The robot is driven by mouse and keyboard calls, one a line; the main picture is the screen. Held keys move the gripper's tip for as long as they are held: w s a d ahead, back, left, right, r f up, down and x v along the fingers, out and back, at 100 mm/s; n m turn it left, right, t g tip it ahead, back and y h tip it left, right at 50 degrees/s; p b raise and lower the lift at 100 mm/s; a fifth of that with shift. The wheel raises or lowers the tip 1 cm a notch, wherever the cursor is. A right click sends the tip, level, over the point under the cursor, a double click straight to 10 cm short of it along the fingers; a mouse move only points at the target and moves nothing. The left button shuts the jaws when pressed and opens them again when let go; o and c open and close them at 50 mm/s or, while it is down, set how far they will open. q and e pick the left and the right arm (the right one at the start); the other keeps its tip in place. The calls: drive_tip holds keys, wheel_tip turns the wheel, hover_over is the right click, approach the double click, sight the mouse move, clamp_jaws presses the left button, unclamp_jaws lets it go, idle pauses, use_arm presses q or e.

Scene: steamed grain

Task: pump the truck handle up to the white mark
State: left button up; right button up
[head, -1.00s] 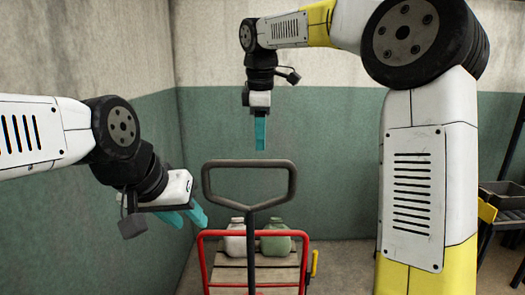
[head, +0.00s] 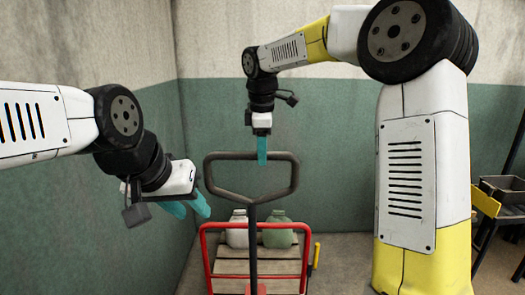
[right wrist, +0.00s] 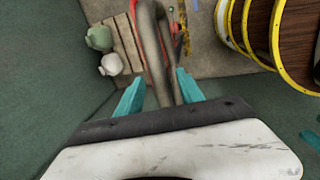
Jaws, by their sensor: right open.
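The truck's dark grey handle (head: 210,180) is a loop on a shaft, standing up in front of the red truck frame (head: 205,262). My right gripper (head: 262,160) points down at the loop's top bar, its fingertips overlapping the bar in the head view. In the right wrist view its teal fingers (right wrist: 159,92) are spread apart, with the handle (right wrist: 151,50) running between them. The fingers do not look closed on it. My left gripper (head: 187,208) is left of the handle, its fingers apart and empty. I cannot make out a white mark.
A white jug (head: 237,238) and a green jug (head: 278,238) stand on the wooden slats (head: 232,268) behind the handle. Green and white walls close in the left and back. A rack with a dark bin (head: 503,190) is at far right.

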clamp_jaws()
idle(1.3)
